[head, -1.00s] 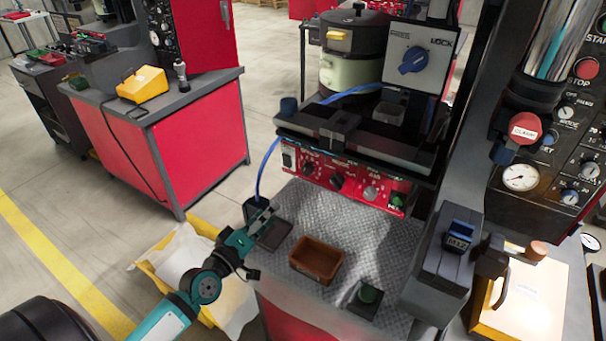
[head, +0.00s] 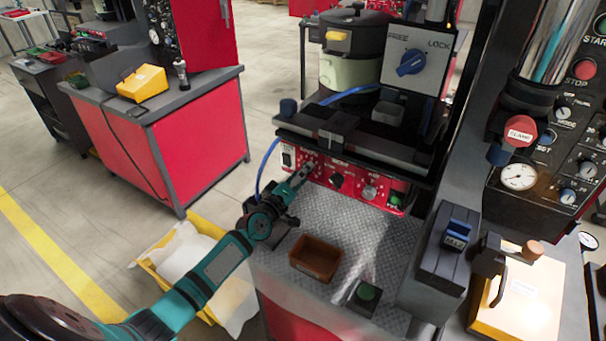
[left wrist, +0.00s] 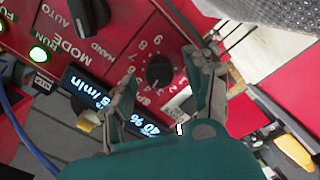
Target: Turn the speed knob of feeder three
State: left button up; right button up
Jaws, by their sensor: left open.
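The red control panel (head: 352,187) sits at the front of the machine. In the left wrist view a round black speed knob (left wrist: 159,72) with a white number scale is on the red panel. My left gripper (left wrist: 162,66) is open, its two fingers on either side of this knob in the picture; I cannot tell whether they touch it. In the head view my left gripper (head: 303,172) is at the panel's left part and hides the knob there. A lit display (left wrist: 150,128) shows what looks like 40 %. The feeder's number is not readable. My right gripper is not in view.
A black mode knob (left wrist: 88,14) and a lit green lamp (left wrist: 38,53) are near the speed knob. A dark block with a blue top (head: 457,235) stands to the right.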

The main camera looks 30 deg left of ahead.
pick_arm(q)
jog(key=shift+w, duration=0.3)
grip_shut()
dwell(0.4)
jog(key=shift+m+p, duration=0.35)
jog(key=shift+m, duration=2.45)
